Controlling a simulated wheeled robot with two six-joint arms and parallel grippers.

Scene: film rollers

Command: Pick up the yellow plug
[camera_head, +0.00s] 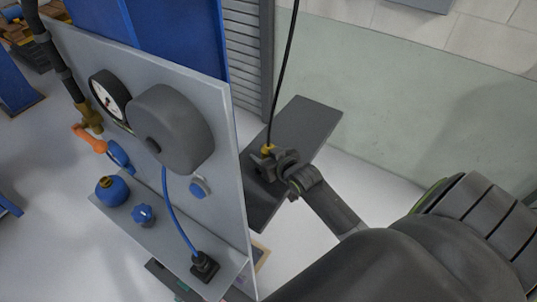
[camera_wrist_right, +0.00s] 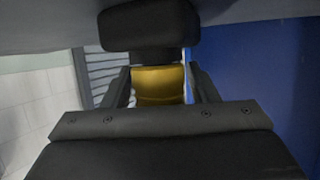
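The yellow plug (camera_head: 267,149) is at the lower end of a black cable (camera_head: 285,75) that comes down from above. It is in front of a dark grey plate. My right gripper (camera_head: 272,162) reaches it from the lower right. In the right wrist view the yellow plug (camera_wrist_right: 158,84) is between the two dark fingers (camera_wrist_right: 160,88), with thin light gaps beside it. The fingers look open around it. Part of the plug is hidden by the gripper in the head view. My left gripper is not in view.
A grey panel (camera_head: 225,140) with a gauge (camera_head: 108,97), a round grey housing (camera_head: 172,128) and blue knobs stands left of my right gripper. A blue cable (camera_head: 178,215) runs to a black socket (camera_head: 205,266) on its ledge. A louvred grey unit (camera_head: 246,55) stands behind.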

